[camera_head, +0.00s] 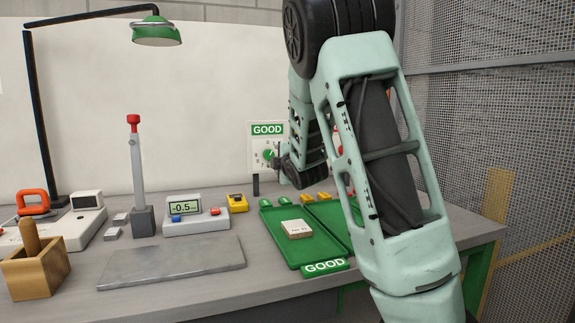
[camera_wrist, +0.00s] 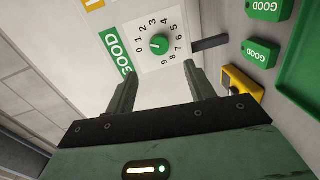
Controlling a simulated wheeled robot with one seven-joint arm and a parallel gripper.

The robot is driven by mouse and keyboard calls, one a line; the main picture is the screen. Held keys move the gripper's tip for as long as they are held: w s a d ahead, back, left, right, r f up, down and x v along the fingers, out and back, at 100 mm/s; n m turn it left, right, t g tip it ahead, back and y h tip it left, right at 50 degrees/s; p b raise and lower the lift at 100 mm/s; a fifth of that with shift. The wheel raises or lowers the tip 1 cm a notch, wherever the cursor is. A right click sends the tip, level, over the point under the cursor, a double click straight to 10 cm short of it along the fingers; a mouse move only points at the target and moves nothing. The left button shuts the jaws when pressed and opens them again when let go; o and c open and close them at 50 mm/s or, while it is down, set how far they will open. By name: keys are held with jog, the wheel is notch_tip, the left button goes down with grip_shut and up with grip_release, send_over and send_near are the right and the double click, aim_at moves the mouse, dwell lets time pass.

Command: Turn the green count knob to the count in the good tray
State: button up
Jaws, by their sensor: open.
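The green count knob (camera_wrist: 159,45) sits on a white dial plate (camera_wrist: 143,30) with digits around it, under a green GOOD sign (camera_wrist: 117,53). Its pointer mark is too small to read surely. My gripper (camera_wrist: 161,72) is open and empty, its fingers short of the knob in the wrist view and one to each side of it. In the head view the knob (camera_head: 268,155) shows just left of my gripper, which partly hides the plate. The green good tray (camera_head: 268,228) holds a pale labelled board or small stack (camera_head: 297,229); I cannot tell how many boards.
A second green tray lies to the right, partly hidden by my arm. A yellow device (camera_head: 237,203), a display unit reading -0.5 (camera_head: 183,209), a grey slab (camera_head: 172,263) and a red-topped post (camera_head: 136,170) stand left of the trays. A dark peg (camera_wrist: 209,43) sits near the dial.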

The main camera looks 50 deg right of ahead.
jog(key=v, duration=0.7)
jog(key=shift+s+a, duration=0.15)
jog(key=shift+s, duration=0.2)
